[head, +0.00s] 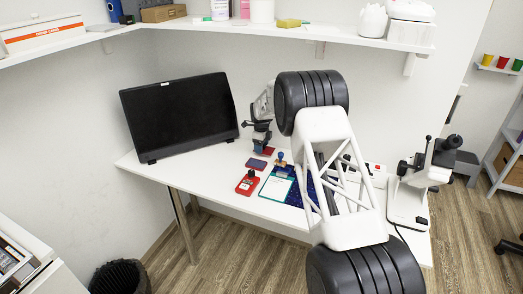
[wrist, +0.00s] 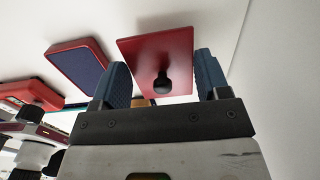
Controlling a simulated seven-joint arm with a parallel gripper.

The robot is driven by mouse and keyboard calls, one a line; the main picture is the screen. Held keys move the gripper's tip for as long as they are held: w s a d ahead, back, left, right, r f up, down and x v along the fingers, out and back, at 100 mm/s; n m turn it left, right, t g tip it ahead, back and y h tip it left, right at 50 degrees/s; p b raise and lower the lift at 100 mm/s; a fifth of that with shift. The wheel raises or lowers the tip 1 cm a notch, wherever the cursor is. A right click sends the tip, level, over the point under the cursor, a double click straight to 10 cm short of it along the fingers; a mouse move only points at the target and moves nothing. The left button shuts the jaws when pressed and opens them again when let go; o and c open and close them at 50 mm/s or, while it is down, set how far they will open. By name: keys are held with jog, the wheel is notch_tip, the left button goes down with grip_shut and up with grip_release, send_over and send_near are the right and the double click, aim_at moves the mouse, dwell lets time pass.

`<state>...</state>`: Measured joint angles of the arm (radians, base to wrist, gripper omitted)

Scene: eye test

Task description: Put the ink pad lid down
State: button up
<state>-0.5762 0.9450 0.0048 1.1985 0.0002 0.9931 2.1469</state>
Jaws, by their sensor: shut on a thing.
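The ink pad lid is a flat red plate with a black knob; it shows in the wrist view (wrist: 147,50) and, small, in the head view (head: 269,152). My gripper (wrist: 163,78) has its blue fingers on either side of the lid and is shut on it. In the head view my gripper (head: 262,142) is over the back of the desk. The open ink pad, dark blue with a red rim, lies beside the lid, apart from it, in the wrist view (wrist: 78,66) and head view (head: 257,164). Whether the lid touches the desk is unclear.
A red block with a black knob (head: 247,183), a blue-knobbed stamp (head: 281,159) and a teal-edged sheet (head: 276,189) are close by on the white desk (head: 215,170). A monitor (head: 180,115) stands left, a microscope (head: 415,185) right. My arm hides part of the desk.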

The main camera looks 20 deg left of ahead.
jog(key=shift+f, duration=1.1)
jog(key=shift+f, duration=0.15)
jog(key=o, duration=0.9)
notch_tip(320, 180, up, 12)
dwell(0.3)
jog(key=shift+r, duration=0.2)
